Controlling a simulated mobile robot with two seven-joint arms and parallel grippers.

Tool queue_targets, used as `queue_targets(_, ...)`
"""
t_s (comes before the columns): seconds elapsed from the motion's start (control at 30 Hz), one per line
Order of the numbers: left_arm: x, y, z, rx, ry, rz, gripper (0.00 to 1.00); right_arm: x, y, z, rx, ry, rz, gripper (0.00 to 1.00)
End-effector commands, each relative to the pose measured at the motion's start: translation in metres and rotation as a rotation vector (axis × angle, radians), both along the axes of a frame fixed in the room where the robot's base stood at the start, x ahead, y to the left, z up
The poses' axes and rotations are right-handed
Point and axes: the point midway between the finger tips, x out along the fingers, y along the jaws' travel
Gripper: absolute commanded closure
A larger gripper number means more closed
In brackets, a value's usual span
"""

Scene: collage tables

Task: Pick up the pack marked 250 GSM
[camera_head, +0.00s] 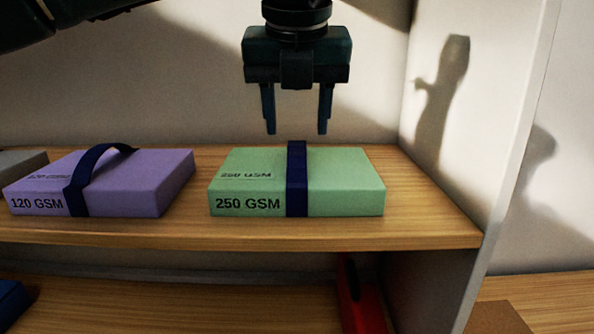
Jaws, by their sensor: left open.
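The green pack marked 250 GSM (345,182) lies flat on the upper wooden shelf, with a dark blue band (297,185) around its middle. My left gripper (297,128) is above the pack, fingers pointing down, one on each side of the band's line. It is open and empty, and its tips appear apart from the pack. My right gripper does not show.
A purple pack marked 120 GSM (130,185) with a raised blue strap lies to the left. A grey pack (22,162) is partly cut off beyond it. A white side panel (508,130) bounds the shelf (420,220) at right. A red object (362,300) stands below.

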Motion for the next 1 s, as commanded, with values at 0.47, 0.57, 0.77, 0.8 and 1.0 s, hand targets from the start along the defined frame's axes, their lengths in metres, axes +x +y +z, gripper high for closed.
queue_targets(0.47, 0.013, 0.0, -0.025, -0.001, -0.001, 0.002, 0.51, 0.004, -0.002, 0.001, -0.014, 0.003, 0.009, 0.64)
queue_targets(0.57, 0.013, 0.0, -0.025, -0.001, -0.001, 0.002, 0.59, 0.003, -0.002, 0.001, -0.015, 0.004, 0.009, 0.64)
queue_targets(0.77, 0.013, 0.0, -0.025, -0.001, -0.001, 0.002, 0.76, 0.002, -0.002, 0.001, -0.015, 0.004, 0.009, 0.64)
queue_targets(0.8, 0.013, 0.0, -0.025, -0.001, -0.001, 0.002, 0.79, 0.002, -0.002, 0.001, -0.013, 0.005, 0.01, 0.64)
queue_targets(1.0, 0.013, 0.0, -0.025, -0.001, -0.001, 0.002, 0.95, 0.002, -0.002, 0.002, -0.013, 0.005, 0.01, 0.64)
